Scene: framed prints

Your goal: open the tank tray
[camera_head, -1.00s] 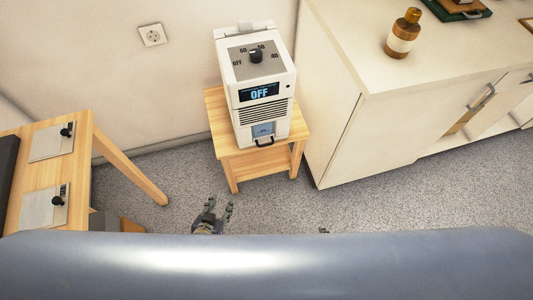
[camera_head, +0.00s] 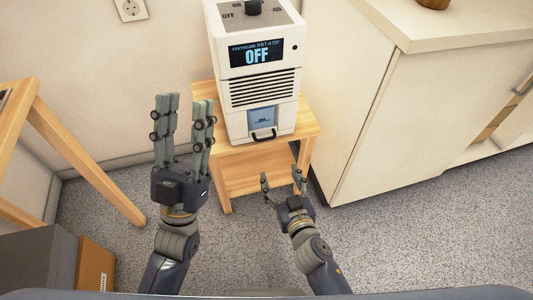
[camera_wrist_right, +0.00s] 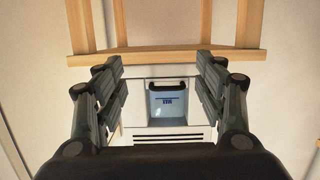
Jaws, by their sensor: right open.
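The white dehumidifier-like machine (camera_head: 257,75) stands on a small wooden stool and its display reads OFF. Its tank tray (camera_head: 262,119) is the bluish panel low on the front, with a dark handle (camera_head: 264,135) at its bottom. The tray looks closed, and it also shows upside down in the right wrist view (camera_wrist_right: 168,103), between the fingers. My left gripper (camera_head: 186,100) is open and empty, raised left of the machine. My right gripper (camera_head: 283,180) is open and empty, below and slightly right of the tray handle, apart from it.
The wooden stool (camera_head: 240,165) carries the machine. A white cabinet (camera_head: 375,120) stands close on the right. A wooden table (camera_head: 75,150) is at the left, with boxes (camera_head: 95,265) below it. Grey floor lies free around the stool.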

